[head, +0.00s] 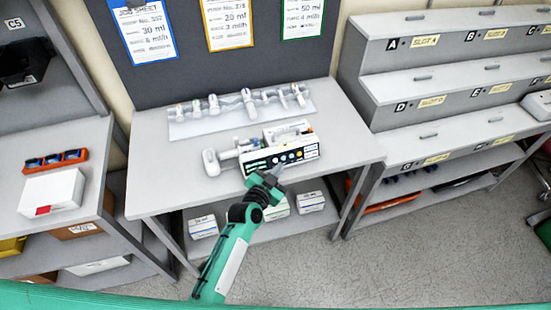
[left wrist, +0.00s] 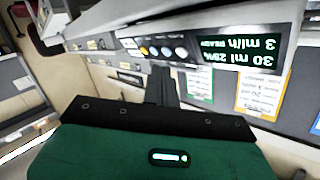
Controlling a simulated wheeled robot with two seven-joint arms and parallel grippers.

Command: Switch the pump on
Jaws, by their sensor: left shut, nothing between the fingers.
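The pump (head: 303,154) is a white box near the front edge of the middle table, with a dark display and a row of round buttons on its front. My left gripper (head: 277,170) is shut and empty, in front of the button panel. In the left wrist view its dark fingers (left wrist: 161,84) point toward the buttons. I cannot tell whether the tips touch the panel. My right gripper is not in view.
A white syringe (head: 212,161) lies at the pump's left. A clear rack (head: 190,128) with several syringes stands behind. Job sheets (head: 146,30) hang on the grey board. Stepped shelves (head: 400,58) with lettered slots stand at the right. The table's left part is clear.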

